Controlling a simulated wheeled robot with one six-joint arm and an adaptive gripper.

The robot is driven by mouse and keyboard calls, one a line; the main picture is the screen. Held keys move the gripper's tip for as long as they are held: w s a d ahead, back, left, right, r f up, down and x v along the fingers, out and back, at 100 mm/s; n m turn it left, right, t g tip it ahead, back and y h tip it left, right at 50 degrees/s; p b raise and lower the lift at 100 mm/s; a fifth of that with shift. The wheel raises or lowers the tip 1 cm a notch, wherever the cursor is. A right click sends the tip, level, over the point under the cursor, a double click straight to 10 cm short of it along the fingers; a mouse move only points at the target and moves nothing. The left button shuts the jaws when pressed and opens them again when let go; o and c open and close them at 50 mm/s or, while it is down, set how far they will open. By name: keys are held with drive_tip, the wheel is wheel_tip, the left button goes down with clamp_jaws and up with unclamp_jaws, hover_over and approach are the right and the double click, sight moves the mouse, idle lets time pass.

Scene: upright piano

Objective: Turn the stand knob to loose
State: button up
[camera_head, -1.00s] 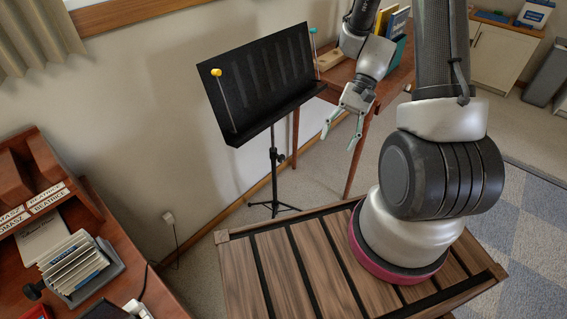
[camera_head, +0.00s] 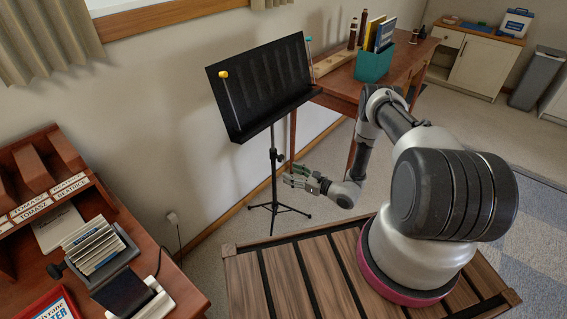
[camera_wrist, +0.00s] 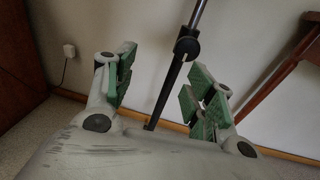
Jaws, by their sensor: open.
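The black music stand (camera_head: 262,85) stands upright by the wall, its desk tilted. Its knob (camera_head: 281,158) is a small black piece on the pole in the head view. In the wrist view the black knob (camera_wrist: 187,46) sits on the pole (camera_wrist: 172,85), just beyond the fingertips. My gripper (camera_head: 288,175) is open, low beside the pole and a little below and right of the knob. In the wrist view my gripper (camera_wrist: 160,80) has its green-padded fingers apart, with the pole running between them in the picture. I see no contact with the knob.
A wooden table (camera_head: 340,88) with a teal box (camera_head: 375,66) stands behind the stand at the right. The stand's tripod feet (camera_head: 276,208) rest on the carpet. A desk (camera_head: 150,250) with card trays is at the left. The wall is close behind the stand.

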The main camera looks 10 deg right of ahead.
sight(282, 159)
drive_tip(key=shift+m+t+h, duration=0.5)
drive_tip(key=shift+m+t, duration=0.1)
drive_tip(key=shift+t, duration=0.3)
drive_tip(key=w+a, duration=0.1)
drive_tip(key=w, duration=0.2)
drive_tip(key=w+a+r, duration=0.1)
drive_tip(key=w, duration=0.2)
drive_tip(key=w+a, duration=0.1)
drive_tip(key=w, duration=0.1)
drive_tip(key=shift+w+r, duration=0.3)
drive_tip(key=shift+w, duration=0.1)
drive_tip(key=c, duration=1)
drive_tip(key=shift+n, duration=1.6)
drive_tip(key=shift+c, duration=0.2)
drive_tip(key=o, duration=1)
drive_tip(key=shift+o, duration=0.2)
